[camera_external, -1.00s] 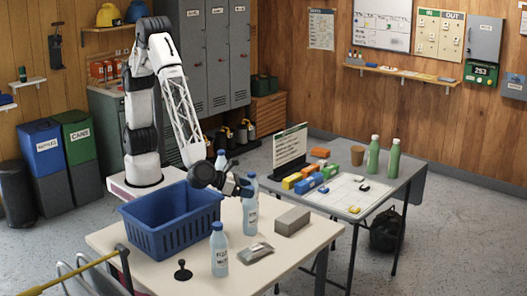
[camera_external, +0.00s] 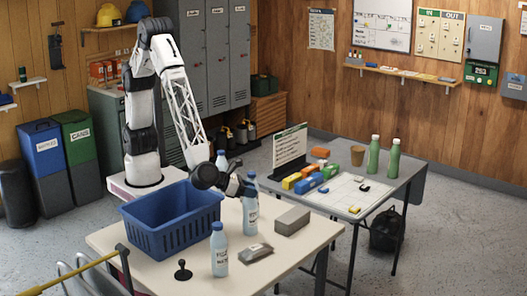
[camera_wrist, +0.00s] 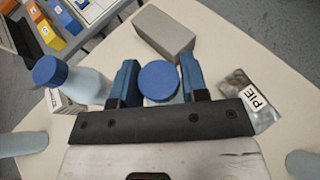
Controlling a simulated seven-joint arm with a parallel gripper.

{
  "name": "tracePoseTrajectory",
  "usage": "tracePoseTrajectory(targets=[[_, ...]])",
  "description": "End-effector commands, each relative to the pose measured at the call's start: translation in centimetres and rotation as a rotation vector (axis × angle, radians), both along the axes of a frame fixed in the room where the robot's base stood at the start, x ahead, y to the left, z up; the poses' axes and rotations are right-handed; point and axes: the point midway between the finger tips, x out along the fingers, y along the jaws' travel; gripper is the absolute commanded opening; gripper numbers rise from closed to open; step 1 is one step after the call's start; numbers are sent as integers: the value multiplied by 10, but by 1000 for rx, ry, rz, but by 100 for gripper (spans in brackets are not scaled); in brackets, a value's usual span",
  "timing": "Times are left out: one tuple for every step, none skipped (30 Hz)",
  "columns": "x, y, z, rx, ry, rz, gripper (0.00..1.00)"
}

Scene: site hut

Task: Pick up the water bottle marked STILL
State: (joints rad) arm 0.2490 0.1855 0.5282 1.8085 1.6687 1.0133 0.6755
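A clear bottle with a blue cap (camera_wrist: 158,80) stands between the fingers of my gripper (camera_wrist: 158,76) in the wrist view. The fingers are open, one on each side of the cap, with narrow gaps showing. In the external view my gripper (camera_external: 243,187) is at the top of a bottle (camera_external: 250,214) whose label is too small to read. Another blue cap (camera_external: 251,174) shows just behind it. A front bottle (camera_external: 220,256) has a label that seems to begin with "FIZ". Another bottle (camera_external: 221,160) is partly hidden behind my arm. The wrist view shows a second bottle (camera_wrist: 72,80) at left.
A blue crate (camera_external: 172,238) stands left of my gripper. A grey block (camera_external: 293,220) and a silver packet (camera_external: 256,253), marked PIE in the wrist view (camera_wrist: 250,97), lie close to the bottle. A small black knobbed object (camera_external: 182,270) stands near the front edge.

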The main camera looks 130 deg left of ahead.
Motion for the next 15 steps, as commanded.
tracePoseTrajectory(targets=[[0,0,0,0,0,0,24],[0,0,0,0,0,0,19],[0,0,0,0,0,0,13],[0,0,0,0,0,0,9],[0,0,0,0,0,0,4],[0,0,0,0,0,0,0],[0,0,0,0,0,0,0],[0,0,0,0,0,0,0],[0,0,0,0,0,0,0],[0,0,1,-1,-1,0,0],[0,0,1,-1,-1,0,0],[0,0,1,-1,-1,0,0],[0,0,1,-1,-1,0,0],[0,0,1,-1,-1,0,0],[0,0,1,-1,-1,0,0]])
